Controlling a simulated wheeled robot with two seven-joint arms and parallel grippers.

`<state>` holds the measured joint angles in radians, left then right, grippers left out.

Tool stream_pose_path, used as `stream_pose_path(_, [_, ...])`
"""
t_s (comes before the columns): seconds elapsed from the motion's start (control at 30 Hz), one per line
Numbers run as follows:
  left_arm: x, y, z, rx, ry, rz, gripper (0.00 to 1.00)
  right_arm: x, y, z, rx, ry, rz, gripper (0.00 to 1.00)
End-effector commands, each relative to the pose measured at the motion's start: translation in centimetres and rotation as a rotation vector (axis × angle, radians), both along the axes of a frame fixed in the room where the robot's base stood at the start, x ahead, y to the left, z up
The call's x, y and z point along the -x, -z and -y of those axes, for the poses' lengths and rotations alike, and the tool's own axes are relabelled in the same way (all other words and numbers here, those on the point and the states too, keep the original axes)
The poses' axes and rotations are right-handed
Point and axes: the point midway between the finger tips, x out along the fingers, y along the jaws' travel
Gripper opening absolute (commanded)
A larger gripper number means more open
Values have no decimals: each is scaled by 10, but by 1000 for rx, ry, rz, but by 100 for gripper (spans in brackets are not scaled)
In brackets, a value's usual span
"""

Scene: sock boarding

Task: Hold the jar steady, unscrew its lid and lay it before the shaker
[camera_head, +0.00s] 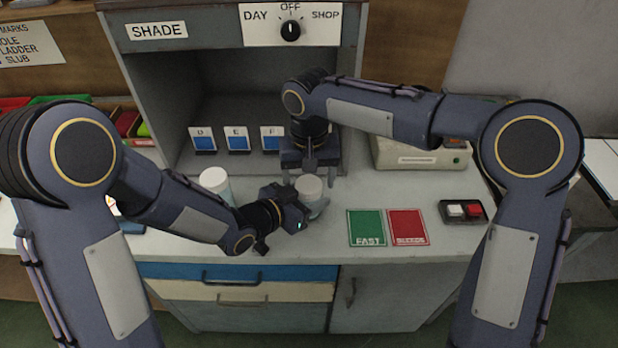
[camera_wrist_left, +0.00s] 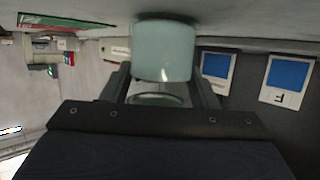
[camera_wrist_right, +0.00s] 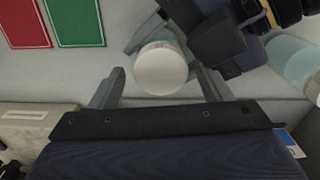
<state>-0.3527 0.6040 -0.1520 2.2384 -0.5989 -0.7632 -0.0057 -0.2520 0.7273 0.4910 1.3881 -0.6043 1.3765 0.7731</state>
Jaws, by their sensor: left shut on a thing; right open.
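The jar (camera_head: 315,202) is pale with a whitish lid (camera_head: 309,184) on top and stands upright on the counter. My left gripper (camera_head: 307,206) is shut on its body from the left; the jar also fills the middle of the left wrist view (camera_wrist_left: 165,52). My right gripper (camera_head: 309,177) points down above the jar, open, one finger on each side of the lid. In the right wrist view the lid (camera_wrist_right: 160,68) lies between the spread fingers, with gaps visible. A second pale container with a whitish top (camera_head: 215,180), perhaps the shaker, stands to the left, partly behind my left arm.
A green card (camera_head: 367,228) and a red card (camera_head: 408,227) lie on the counter to the right. A box with red and white buttons (camera_head: 461,211) is beyond them. A grey booth with blue lettered cards (camera_head: 238,139) stands behind. The counter in front of the jar is mostly clear.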

Motion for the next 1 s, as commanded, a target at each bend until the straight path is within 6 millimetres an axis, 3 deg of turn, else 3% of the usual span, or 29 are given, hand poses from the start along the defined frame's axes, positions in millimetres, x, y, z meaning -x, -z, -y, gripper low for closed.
stream_pose_path(0.2, [0,0,0,0,1,0,0,0,-31,-1,-3,-1,5,72])
stream_pose_path(0.43, [0,0,0,0,0,0,0,0,-44,-1,-3,14,1,69])
stream_pose_path(0.73, [0,0,0,0,0,0,0,0,-71,-1,-3,388,3,69])
stream_pose_path(0.87, [0,0,0,0,0,0,0,1,-73,-1,-1,484,0,69])
stream_pose_path(1.0, [0,0,0,0,0,0,0,1,-58,0,2,499,-1,69])
